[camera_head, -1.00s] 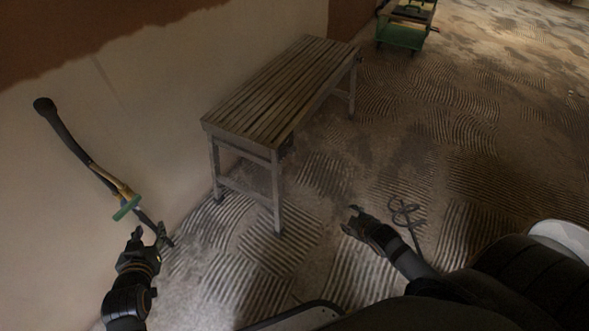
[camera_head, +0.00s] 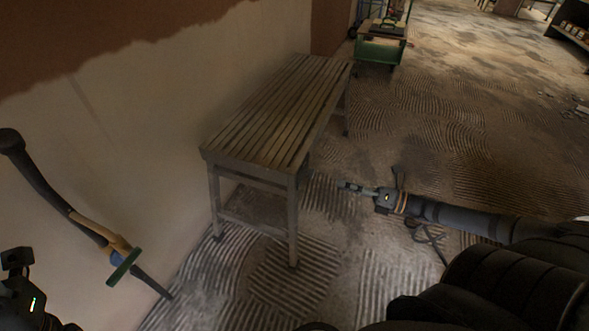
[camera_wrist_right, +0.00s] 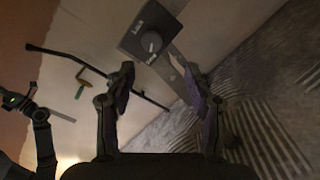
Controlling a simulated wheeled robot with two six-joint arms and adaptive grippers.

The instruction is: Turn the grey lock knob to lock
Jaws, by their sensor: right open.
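The grey lock knob (camera_wrist_right: 151,42) is round and sits on a dark box (camera_wrist_right: 133,48) in the right wrist view. Small pale lettering is on the box, too blurred to read surely, and I cannot tell which way the knob points. In the head view I cannot make out the knob. My right gripper (camera_wrist_right: 160,76) is open and empty. The knob shows beyond the gap between its fingertips, apart from them. In the head view my right gripper (camera_head: 368,184) is right of the bench's near leg. My left gripper (camera_head: 20,270) is partly cut off at the left edge.
A slatted wooden bench (camera_head: 275,110) stands along the plaster wall. A long dark-handled tool (camera_head: 75,215) with a green part leans at the wall on the left. A green cart (camera_head: 380,50) stands at the back. Ridged floor right of the bench is largely open.

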